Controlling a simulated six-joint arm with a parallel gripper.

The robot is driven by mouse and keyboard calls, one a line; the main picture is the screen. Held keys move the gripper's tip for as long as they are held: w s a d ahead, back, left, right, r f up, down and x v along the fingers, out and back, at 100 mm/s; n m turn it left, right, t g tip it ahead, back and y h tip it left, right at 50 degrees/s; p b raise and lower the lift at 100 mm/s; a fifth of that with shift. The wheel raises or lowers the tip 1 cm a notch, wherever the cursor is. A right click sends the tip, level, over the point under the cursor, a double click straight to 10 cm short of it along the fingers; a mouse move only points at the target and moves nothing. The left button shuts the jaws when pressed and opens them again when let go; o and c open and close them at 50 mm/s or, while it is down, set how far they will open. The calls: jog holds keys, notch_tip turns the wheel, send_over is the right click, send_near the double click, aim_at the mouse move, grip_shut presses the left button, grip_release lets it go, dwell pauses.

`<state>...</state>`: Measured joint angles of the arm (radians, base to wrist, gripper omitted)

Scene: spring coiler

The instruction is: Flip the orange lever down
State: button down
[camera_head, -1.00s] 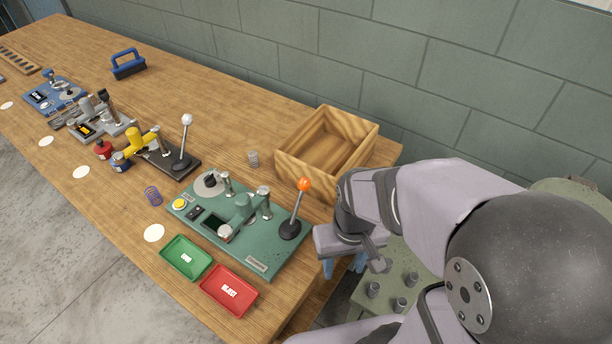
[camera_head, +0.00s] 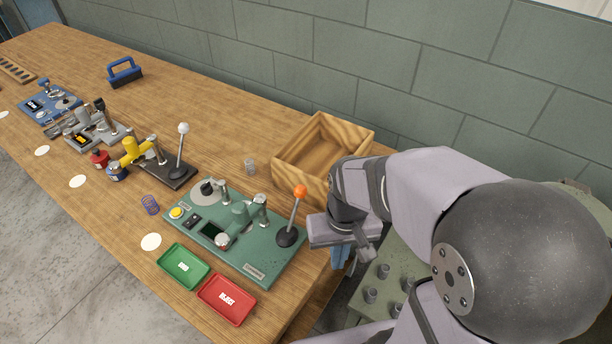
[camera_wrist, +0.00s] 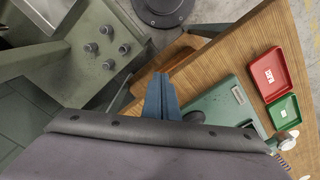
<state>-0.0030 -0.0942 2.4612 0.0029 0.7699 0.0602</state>
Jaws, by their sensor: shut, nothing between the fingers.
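The orange lever (camera_head: 299,193) has an orange ball knob on a metal rod rising from a black base. It stands tilted up at the right end of a green machine plate (camera_head: 262,270). My gripper (camera_head: 339,272) is to the right of the lever, beyond the table's right edge, apart from it. In the wrist view my blue fingers (camera_wrist: 161,97) are shut together with nothing between them. There the green plate (camera_wrist: 222,103) shows to the right of the fingers; the orange knob does not show clearly.
A green tray (camera_head: 183,267) and a red tray (camera_head: 227,300) lie in front of the plate. A wooden box (camera_head: 281,168) stands behind it. A second lever with a white knob (camera_head: 183,129) stands further left. My arm is beside the table's right end.

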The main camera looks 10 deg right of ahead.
aim_at(301, 185)
jog(key=w+a+r+m+p, duration=0.2)
jog(key=w+r+m+p, duration=0.2)
jog(key=w+r, duration=1.2)
jog(key=shift+w+m+t+y, duration=0.3)
jog(key=shift+w+m, duration=0.8)
jog(key=shift+m, duration=0.1)
jog(key=shift+a, duration=0.1)
jog(key=shift+w+a+f+p, duration=0.1)
jog(key=shift+f+p, duration=0.6)
jog(key=shift+f, duration=1.85)
jog(key=shift+w+a+f+p, duration=0.1)
jog(key=shift+f+p, duration=0.6)
jog(key=shift+f, duration=1.8)
jog(key=shift+a+r, duration=0.1)
jog(key=shift+s+a+r+t+h+b, duration=0.45)
jog(key=shift+s+a+t+h+b, duration=0.35)
jog(key=shift+b, duration=0.6)
jog(key=s+a+t+h+b, duration=0.6)
jog(key=s+a+b, duration=0.4)
jog(key=b, duration=1.2)
jog(key=shift+s+n, duration=0.1)
jog(key=shift+n, duration=0.2)
